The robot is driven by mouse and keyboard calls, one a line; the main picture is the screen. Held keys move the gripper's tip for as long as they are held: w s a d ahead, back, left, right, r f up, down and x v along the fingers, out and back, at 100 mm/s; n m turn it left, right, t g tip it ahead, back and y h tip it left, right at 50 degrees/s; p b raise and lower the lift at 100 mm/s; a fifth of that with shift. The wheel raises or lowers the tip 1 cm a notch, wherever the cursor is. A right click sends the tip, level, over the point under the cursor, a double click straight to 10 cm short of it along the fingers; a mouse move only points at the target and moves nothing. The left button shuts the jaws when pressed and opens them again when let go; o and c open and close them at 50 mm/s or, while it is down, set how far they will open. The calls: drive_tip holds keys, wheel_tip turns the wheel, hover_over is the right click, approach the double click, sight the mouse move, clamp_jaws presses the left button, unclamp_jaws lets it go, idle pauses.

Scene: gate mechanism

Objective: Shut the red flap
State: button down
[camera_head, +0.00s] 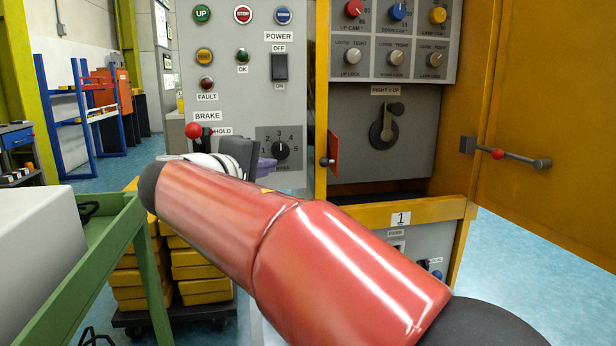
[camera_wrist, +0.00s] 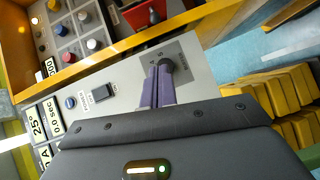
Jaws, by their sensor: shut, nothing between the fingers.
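The red flap (camera_head: 333,150) stands out from the yellow post at the left edge of the cabinet opening, seen nearly edge-on, with a dark round knob by it. A red panel that looks like the same flap shows at the top of the wrist view (camera_wrist: 145,14). My gripper (camera_head: 266,167) is left of the flap and apart from it, mostly hidden behind my red arm. In the wrist view its purple fingers (camera_wrist: 158,86) are together and empty, pointing at the grey panel close to the black numbered dial (camera_wrist: 167,66). I cannot tell whether they touch the dial.
A lever (camera_head: 385,125) sits inside the opening. A yellow door (camera_head: 560,110) with a rod stands open at right. A red-balled brake lever (camera_head: 194,130) is near my wrist. A green cart (camera_head: 110,240) and yellow boxes (camera_head: 200,275) stand at left.

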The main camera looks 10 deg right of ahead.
drive_tip(key=s+d+x, duration=0.2)
drive_tip(key=x, duration=1)
drive_tip(key=shift+w+d+f, duration=0.15)
drive_tip(key=shift+w+d, duration=0.25)
drive_tip(key=shift+d, duration=0.05)
